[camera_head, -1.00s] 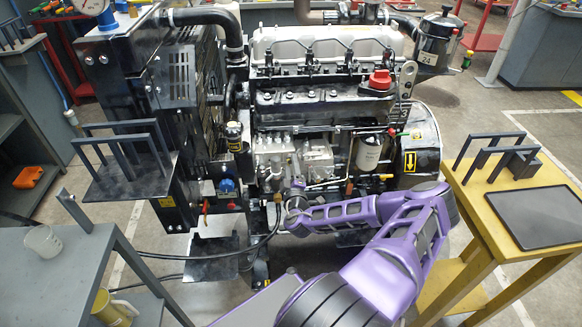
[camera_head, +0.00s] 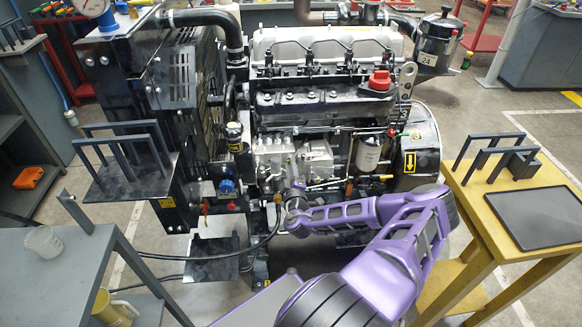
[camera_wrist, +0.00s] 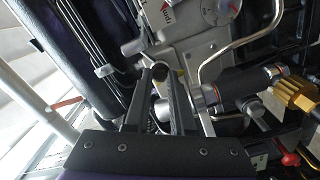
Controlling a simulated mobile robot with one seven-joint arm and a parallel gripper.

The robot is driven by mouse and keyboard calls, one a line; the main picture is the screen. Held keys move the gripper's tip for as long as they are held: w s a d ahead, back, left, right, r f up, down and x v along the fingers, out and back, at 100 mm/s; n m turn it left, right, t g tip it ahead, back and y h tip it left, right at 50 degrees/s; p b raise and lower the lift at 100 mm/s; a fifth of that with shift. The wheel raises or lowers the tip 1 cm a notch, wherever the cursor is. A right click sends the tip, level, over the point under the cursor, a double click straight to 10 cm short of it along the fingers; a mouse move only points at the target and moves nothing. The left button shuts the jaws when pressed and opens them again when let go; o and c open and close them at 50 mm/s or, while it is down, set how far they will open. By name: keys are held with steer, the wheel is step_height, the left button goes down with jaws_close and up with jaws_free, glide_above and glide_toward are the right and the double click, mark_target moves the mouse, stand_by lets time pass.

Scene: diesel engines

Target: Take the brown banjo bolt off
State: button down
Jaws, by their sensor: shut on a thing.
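In the wrist view, my gripper (camera_wrist: 158,80) has its two dark fingers reaching to the engine's grey metal pump body. A small dark round head, which looks like the brown banjo bolt (camera_wrist: 159,72), sits between the fingertips, and the fingers are shut on it. Its brown colour is hard to make out in the shade. The fingers hide its lower part, and I cannot tell whether it is still seated. In the head view, my gripper (camera_head: 296,188) is at the lower front of the engine (camera_head: 318,155), below the pump; the bolt is too small to tell there.
In the wrist view, a bent metal pipe (camera_wrist: 240,43) and a brass fitting (camera_wrist: 291,92) lie close on the right. In the head view, a black hose (camera_head: 262,240) hangs left of my gripper. A yellow table (camera_head: 470,222) stands right, a grey bench (camera_head: 55,290) left.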

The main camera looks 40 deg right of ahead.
steer(key=n, duration=0.5)
steer(key=shift+s, duration=0.15)
steer(key=v, duration=0.8)
stand_by(0.7)
